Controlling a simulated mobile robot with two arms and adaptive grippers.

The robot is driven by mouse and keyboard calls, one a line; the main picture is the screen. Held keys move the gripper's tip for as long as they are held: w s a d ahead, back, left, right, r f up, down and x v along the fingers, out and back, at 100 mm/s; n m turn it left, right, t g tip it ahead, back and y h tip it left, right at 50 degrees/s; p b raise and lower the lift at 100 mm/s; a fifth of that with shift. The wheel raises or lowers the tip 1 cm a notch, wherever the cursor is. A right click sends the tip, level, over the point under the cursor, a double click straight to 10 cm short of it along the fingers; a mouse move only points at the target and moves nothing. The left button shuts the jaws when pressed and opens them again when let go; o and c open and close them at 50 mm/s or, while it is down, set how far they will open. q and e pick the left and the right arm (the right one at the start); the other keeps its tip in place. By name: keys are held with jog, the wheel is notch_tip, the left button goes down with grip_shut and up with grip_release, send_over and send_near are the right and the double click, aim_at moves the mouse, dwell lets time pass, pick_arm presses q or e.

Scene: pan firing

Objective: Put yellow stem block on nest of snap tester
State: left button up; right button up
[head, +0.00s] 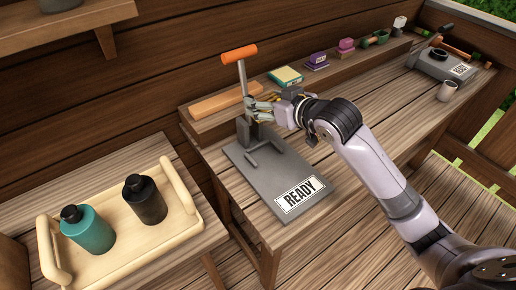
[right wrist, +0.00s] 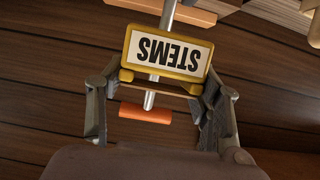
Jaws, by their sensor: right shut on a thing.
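The yellow stem block (right wrist: 190,63), with a white label reading STEMS, is between the fingers of my right gripper (right wrist: 163,86) in the right wrist view. In the head view my right gripper (head: 260,107) is shut on it, and the fingers hide most of the block. The snap tester (head: 238,152) is a grey plate with an upright post, a READY label (head: 299,195) and a lever with an orange handle (head: 239,54). The gripper is over the tester's rear, close to the post and lever. I cannot tell whether the block touches the nest. My left gripper is out of view.
A back ledge holds an orange bar (head: 216,103), a yellow-and-green block (head: 285,77), a purple block (head: 317,61) and a pink one (head: 346,46). A tray (head: 142,246) with two bottles stands at left.

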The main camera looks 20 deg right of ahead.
notch_tip(320, 180, down, 10)
jog(key=shift+f, duration=0.8)
notch_tip(320, 180, down, 4)
jog(key=shift+r, duration=0.1)
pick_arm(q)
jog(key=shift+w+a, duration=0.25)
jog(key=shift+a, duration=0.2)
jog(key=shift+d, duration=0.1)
pick_arm(e)
jog(key=shift+f, duration=0.2)
jog(key=o, duration=1.2)
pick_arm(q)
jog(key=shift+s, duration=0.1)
